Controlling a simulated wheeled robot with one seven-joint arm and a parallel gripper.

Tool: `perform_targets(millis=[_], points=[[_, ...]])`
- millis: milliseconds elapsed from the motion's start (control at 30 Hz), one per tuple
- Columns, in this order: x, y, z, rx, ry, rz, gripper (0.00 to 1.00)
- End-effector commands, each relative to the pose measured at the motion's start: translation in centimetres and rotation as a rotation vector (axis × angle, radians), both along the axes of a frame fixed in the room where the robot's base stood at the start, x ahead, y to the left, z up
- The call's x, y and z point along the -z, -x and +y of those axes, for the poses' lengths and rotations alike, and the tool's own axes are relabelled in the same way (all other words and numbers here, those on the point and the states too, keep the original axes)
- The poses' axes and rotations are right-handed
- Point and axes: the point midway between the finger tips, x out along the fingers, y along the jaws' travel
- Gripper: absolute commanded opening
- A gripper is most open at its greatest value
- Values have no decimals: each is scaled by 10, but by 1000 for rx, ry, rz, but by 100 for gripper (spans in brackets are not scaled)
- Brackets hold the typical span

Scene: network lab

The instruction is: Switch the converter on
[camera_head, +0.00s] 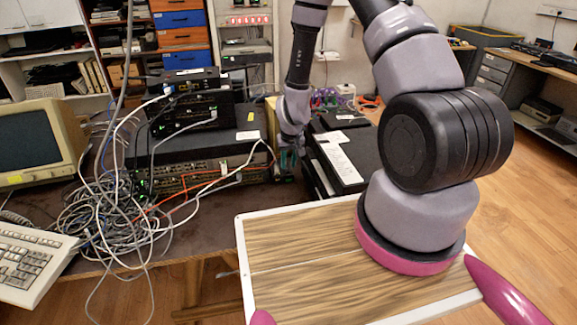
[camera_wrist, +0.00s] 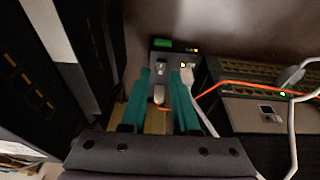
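The converter (camera_wrist: 161,57) is a small dark box in the upper middle of the wrist view. It has a green block on top and small silver parts on its face. A silver, lever-like part (camera_wrist: 159,94) shows between my fingers; I cannot tell surely if it is the switch, or its position. My gripper (camera_wrist: 160,72) has two teal fingers, apart, in front of the converter, with no object clearly clamped between them. In the head view my gripper (camera_head: 289,156) reaches down between the equipment stacks, and the converter is mostly hidden there.
A white plug (camera_wrist: 187,78) and an orange cable (camera_wrist: 235,86) are close to the right finger. A rack switch (camera_head: 200,177) with tangled cables (camera_head: 110,205) is left of my gripper. Dark boxes with a white label (camera_head: 341,160) stand close on the right.

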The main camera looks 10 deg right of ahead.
Motion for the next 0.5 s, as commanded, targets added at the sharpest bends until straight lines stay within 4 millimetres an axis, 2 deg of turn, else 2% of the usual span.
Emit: perform_targets(millis=[100, 300, 500], points=[[-24, 5, 0, -3, 2, -5, 29], [-59, 15, 0, -1, 1, -3, 29], [-79, 21, 0, -1, 1, -1, 29]])
